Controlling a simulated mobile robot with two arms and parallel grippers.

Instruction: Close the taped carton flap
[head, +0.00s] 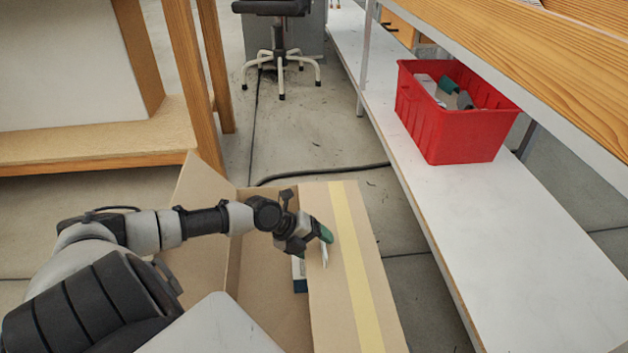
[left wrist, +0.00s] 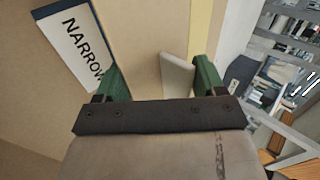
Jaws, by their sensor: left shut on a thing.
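The brown cardboard carton (head: 270,300) stands on the floor at the bottom middle of the head view. Its flap with a yellow tape strip (head: 349,240) lies on the carton's right side. A small pale tab (head: 324,255) sticks up from this flap; it also shows between the green fingers in the left wrist view (left wrist: 177,75). My left gripper (head: 322,235) is at the flap's left part and shut on the pale tab, though a gap seems to show by the left finger. My right gripper is not in view.
A label reading "NARROW" (left wrist: 72,45) shows beside the left finger. Another carton flap (head: 200,190) stands up at the left. A red bin (head: 450,140) holds several items on the low white shelf (head: 510,230) at right. A dark cable (head: 320,170) crosses the floor.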

